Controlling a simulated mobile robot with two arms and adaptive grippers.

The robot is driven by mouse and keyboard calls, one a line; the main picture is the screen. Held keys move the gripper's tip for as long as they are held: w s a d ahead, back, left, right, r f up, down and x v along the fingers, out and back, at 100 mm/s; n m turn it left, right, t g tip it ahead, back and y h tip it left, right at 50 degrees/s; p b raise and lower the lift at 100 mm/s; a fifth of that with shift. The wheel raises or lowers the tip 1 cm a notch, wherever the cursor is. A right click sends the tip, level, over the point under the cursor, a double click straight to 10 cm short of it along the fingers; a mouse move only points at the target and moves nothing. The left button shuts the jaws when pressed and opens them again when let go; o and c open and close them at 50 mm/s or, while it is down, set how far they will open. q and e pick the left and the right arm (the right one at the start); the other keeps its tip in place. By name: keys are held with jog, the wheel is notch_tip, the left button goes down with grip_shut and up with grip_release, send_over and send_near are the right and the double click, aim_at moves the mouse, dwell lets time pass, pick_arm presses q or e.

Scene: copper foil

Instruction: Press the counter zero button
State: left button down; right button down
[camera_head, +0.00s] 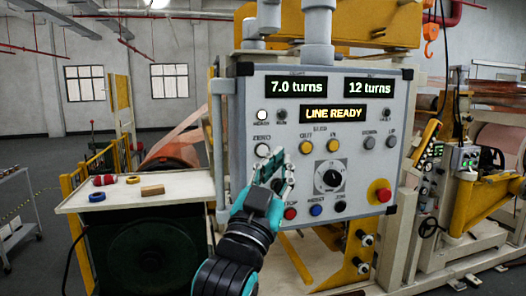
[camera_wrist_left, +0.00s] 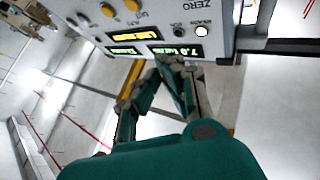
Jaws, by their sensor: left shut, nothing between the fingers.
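The grey control panel (camera_head: 240,190) stands upright in front of me. Its white zero button (camera_head: 262,150) is at the left side, under the label ZERO. The displays above read "7.0 turns" (camera_head: 296,87), "12 turns" and "LINE READY". My left gripper (camera_head: 281,160) is shut and empty in front of the panel, with its fingertips just right of and slightly below the zero button. I cannot tell whether they touch the panel. In the left wrist view the shut fingers (camera_wrist_left: 168,66) point at the panel; the ZERO label is at the upper right edge and the button is out of view.
Other controls are close by: yellow buttons (camera_head: 306,147), a black rotary knob (camera_head: 331,179), a red stop button (camera_head: 290,213), a blue button (camera_head: 316,210) and a large red emergency button (camera_head: 383,195). A bench (camera_head: 175,190) with tape rolls stands left.

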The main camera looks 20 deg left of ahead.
aim_at(266, 154)
pick_arm(q)
jog(key=w+a, duration=0.1)
jog(key=w, duration=0.1)
jog(key=w+a, duration=0.3)
jog(key=w, duration=0.1)
jog(key=shift+w+a, duration=0.35)
jog(key=shift+w, duration=0.15)
dwell(0.6)
jog(key=shift+a, duration=0.1)
dwell(0.4)
jog(key=shift+w+a, duration=0.2)
jog(key=shift+w, duration=0.15)
jog(key=shift+w+a, duration=0.3)
jog(key=shift+w, duration=0.1)
dwell(0.9)
jog(key=shift+s+d, duration=0.1)
jog(key=shift+s+d+p, duration=0.3)
jog(key=shift+s+d, duration=0.15)
jog(key=shift+s, duration=0.2)
